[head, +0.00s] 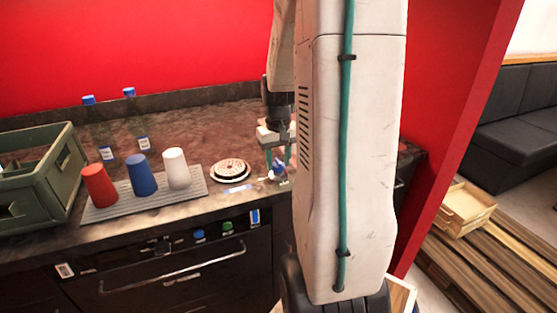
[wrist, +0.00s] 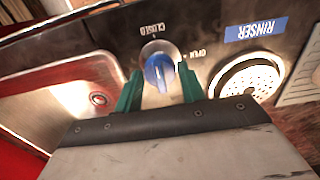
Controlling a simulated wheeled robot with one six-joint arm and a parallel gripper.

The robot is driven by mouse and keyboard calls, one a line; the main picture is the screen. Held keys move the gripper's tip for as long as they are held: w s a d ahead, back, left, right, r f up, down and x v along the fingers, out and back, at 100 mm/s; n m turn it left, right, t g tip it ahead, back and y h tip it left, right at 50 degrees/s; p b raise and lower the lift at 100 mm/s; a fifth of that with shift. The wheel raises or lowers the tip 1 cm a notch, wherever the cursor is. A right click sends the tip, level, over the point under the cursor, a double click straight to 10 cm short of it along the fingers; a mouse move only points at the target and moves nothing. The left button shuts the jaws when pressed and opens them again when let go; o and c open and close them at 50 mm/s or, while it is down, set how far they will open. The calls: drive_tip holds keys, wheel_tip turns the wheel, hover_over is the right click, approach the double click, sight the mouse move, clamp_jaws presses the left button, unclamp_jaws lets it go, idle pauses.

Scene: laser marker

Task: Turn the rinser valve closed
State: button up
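The rinser valve is a round blue knob (wrist: 158,72) with a raised grip, on a dark metal panel. It shows small and blue below my gripper in the head view (head: 279,170). In the wrist view the lettering is upside down: CLOSED (wrist: 152,29) is above the knob and OPEN (wrist: 196,54) to its upper right. I cannot tell exactly which mark the knob points to. My gripper (wrist: 160,80) is open, its green fingers on either side of the knob with gaps showing. It points down in the head view (head: 278,157). I see no clear contact.
The round perforated rinser (wrist: 246,80) and its blue label (wrist: 256,30) are right of the knob. A metal sink (wrist: 62,85) is at left. In the head view, red (head: 99,185), blue (head: 140,174) and white (head: 176,168) cups stand beside a green crate (head: 45,190).

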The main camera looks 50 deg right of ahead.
sight(278, 161)
drive_tip(key=shift+o, duration=1.2)
wheel_tip(278, 161, up, 8)
drive_tip(key=shift+f, duration=0.1)
drive_tip(key=s+a+r+n, duration=0.1)
drive_tip(key=s+a, duration=0.3)
drive_tip(key=a, duration=0.6)
drive_tip(key=s+a+r+n+t, duration=0.1)
drive_tip(key=s+a+r+n, duration=0.1)
drive_tip(key=a, duration=0.8)
drive_tip(key=s+a+r+n, duration=0.2)
drive_tip(key=s+a, duration=0.4)
drive_tip(key=a, duration=0.4)
drive_tip(key=shift+s+a+r+n, duration=0.2)
drive_tip(key=shift+s+n, duration=0.1)
drive_tip(key=shift+n, duration=0.3)
